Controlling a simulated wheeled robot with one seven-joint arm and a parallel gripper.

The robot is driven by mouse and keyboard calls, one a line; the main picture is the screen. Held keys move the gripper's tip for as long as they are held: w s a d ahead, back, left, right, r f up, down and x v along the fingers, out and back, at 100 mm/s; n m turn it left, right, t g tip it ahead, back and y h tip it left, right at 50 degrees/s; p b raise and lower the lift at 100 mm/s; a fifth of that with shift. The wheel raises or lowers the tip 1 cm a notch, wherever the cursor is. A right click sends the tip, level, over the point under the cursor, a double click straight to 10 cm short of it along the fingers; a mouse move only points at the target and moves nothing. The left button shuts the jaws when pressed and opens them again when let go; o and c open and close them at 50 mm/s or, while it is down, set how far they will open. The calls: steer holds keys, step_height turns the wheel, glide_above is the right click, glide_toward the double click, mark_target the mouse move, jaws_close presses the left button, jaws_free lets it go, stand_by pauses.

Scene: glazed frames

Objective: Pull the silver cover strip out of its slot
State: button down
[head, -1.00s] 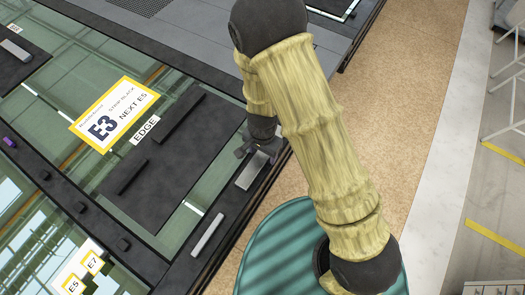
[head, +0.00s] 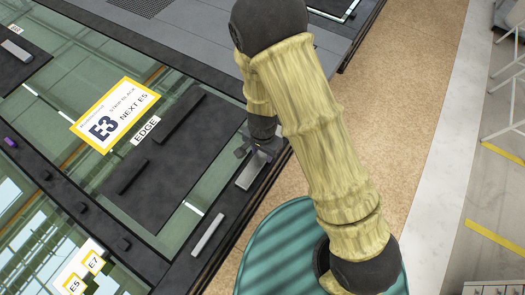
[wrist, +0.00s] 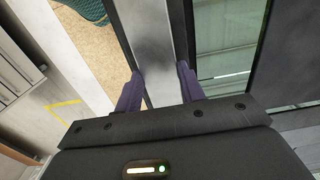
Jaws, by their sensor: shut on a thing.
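The silver cover strip (head: 251,172) lies along the dark frame bar at the table's right edge in the head view. In the wrist view the strip (wrist: 157,45) runs up the middle between the two purple-grey fingers. My gripper (wrist: 160,84) is shut on the strip, one finger on each side of it. In the head view my gripper (head: 257,152) is small and dark at the strip's upper end, partly behind my arm. I cannot tell how far the strip sits in its slot.
Left are dark glazed panels, a yellow-edged E3 sign (head: 113,115) and an EDGE label (head: 146,130). Small dark blocks (head: 124,245) stand on another bar. Tan floor (head: 400,70) lies open to the right.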

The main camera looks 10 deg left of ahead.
mark_target(262, 154)
steer(key=shift+r+p, duration=1.4)
steer(key=shift+r, duration=0.1)
steer(key=shift+f, duration=0.1)
